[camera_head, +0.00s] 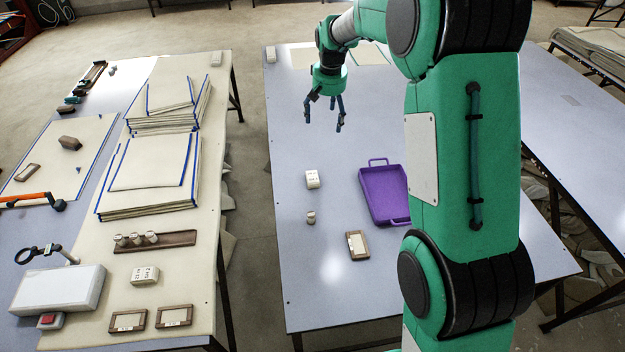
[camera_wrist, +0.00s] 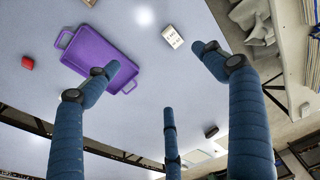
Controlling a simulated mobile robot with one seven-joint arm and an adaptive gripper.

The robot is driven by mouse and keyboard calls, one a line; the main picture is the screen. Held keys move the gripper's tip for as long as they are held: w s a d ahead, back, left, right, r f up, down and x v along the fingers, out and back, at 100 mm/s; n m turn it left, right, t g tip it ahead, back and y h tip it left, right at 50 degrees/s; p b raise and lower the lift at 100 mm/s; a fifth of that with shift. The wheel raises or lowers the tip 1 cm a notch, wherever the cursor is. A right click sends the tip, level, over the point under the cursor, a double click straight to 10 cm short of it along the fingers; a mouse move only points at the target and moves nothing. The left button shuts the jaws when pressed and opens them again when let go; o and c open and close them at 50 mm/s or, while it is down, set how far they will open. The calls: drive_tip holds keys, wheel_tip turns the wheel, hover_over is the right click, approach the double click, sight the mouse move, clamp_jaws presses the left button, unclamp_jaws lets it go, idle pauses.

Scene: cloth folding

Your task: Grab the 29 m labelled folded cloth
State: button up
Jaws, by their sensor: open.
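My gripper (camera_head: 324,112) is open and empty above the far part of the middle table. Its three blue fingers are spread apart in the wrist view (camera_wrist: 158,78), with nothing between them. Two stacks of folded beige cloth with blue edges lie on the left table: a far stack (camera_head: 168,104) and a near stack (camera_head: 150,163). Pale flat pieces that may be cloth (camera_head: 303,56) lie at the far end of the middle table, partly behind my arm. I cannot read 29 m on any of them.
On the middle table (camera_head: 315,260) are a purple tray (camera_head: 383,197), a white printed block (camera_head: 312,179), a small brown piece (camera_head: 311,217) and a framed card (camera_head: 357,245). The wrist view shows the tray (camera_wrist: 92,55) and block (camera_wrist: 172,36). A gap separates the tables.

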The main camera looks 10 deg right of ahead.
drive_tip(key=w+f, duration=0.7)
drive_tip(key=f, duration=0.4)
drive_tip(key=g, duration=0.2)
hover_over(315, 176)
wheel_tip(315, 176, down, 15)
drive_tip(key=shift+f+p, duration=0.1)
drive_tip(key=shift+p, duration=0.25)
drive_tip(key=shift+f+b, duration=0.35)
drive_tip(key=shift+f, duration=3.9)
drive_tip(key=shift+f, duration=0.1)
drive_tip(key=shift+f+b, duration=0.3)
drive_tip(key=shift+f, duration=2.25)
